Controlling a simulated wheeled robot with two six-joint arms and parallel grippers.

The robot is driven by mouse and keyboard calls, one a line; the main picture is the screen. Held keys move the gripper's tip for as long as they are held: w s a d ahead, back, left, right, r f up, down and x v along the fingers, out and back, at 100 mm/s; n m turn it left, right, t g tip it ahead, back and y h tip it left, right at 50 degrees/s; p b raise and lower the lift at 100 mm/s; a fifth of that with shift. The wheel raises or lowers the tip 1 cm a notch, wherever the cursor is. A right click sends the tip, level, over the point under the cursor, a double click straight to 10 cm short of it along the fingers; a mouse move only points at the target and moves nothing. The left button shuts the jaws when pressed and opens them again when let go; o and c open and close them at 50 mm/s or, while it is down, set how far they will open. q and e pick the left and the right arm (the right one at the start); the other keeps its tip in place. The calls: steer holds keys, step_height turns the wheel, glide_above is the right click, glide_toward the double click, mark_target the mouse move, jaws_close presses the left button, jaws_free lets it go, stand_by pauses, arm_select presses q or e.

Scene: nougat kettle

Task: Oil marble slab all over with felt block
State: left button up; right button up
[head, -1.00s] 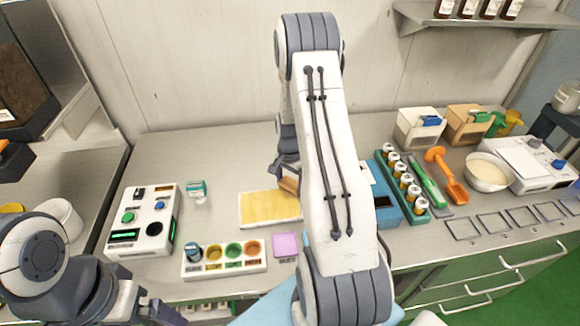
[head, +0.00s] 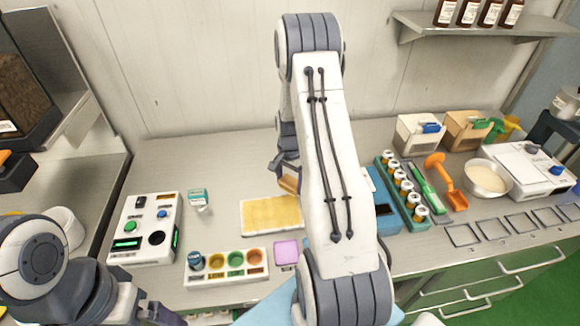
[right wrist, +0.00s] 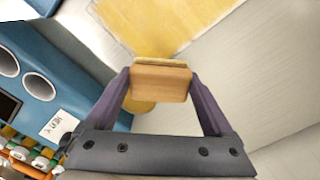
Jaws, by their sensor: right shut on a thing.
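The slab (head: 271,215) lies flat on the bench in the middle of the head view, with a yellow surface and a paler rim. It also shows at the top of the right wrist view (right wrist: 165,22). My right gripper (head: 287,178) is shut on the felt block (right wrist: 161,82), a small wooden block with a pale layer along its far side. The block is near the slab's back right corner and looks raised off it. My right arm hides the area right of the slab. My left gripper (head: 163,314) is only partly visible at the bottom edge, its jaws unclear.
A white tray of coloured cups (head: 228,266) and a pink square (head: 286,253) lie in front of the slab. A control box (head: 143,228) and a small green-white container (head: 198,198) stand left. A blue box (head: 386,214) and a vial rack (head: 404,190) stand right.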

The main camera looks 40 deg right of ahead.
steer(key=shift+w+r, duration=0.15)
steer(key=shift+r, duration=0.4)
steer(key=shift+r+p, duration=1.6)
steer(key=shift+r, duration=0.25)
